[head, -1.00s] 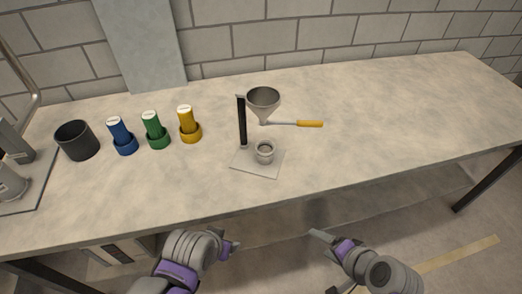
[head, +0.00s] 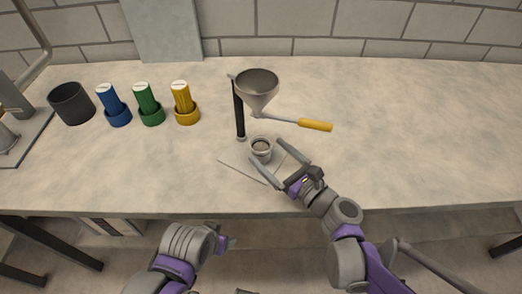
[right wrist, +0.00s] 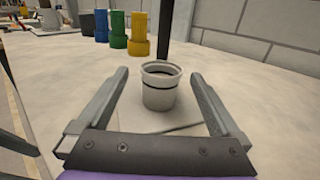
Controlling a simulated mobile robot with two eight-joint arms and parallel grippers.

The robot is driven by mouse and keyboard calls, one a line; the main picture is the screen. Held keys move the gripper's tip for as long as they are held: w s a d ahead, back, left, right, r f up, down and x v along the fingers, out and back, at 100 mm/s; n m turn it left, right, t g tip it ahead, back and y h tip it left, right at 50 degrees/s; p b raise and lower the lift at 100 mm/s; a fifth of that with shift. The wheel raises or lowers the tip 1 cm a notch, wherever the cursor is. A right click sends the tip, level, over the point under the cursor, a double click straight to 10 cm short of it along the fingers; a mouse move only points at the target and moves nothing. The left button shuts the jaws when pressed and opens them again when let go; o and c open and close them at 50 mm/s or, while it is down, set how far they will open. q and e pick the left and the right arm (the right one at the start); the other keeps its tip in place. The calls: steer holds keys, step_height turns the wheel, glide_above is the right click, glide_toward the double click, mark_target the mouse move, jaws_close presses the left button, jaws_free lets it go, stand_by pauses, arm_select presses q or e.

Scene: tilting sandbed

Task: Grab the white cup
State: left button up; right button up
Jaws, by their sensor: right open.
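The white cup (head: 261,152) stands upright on a thin square plate (head: 235,162) at the foot of a black post. It also shows in the right wrist view (right wrist: 159,97), centred between the fingers. My right gripper (head: 265,149) is open, its two fingers reaching in from the lower right to either side of the cup. In the right wrist view a gap shows between the cup and each finger. My left gripper (head: 226,243) is low in front of the table edge; its fingers cannot be made out clearly.
A metal funnel (head: 257,88) hangs on the black post (head: 239,112) above the cup, with a yellow-handled tool (head: 315,125) beside it. Blue, green and yellow cylinders in holders and a dark cup (head: 72,103) stand at left. The table's right side is clear.

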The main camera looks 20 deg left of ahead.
mark_target(254, 138)
steer(key=x, duration=0.7)
steer(key=shift+w+a+f, duration=0.15)
steer(key=shift+w+a, duration=0.1)
steer(key=shift+w, duration=0.1)
steer(key=shift+s+d, duration=0.1)
steer(key=c, duration=1.6)
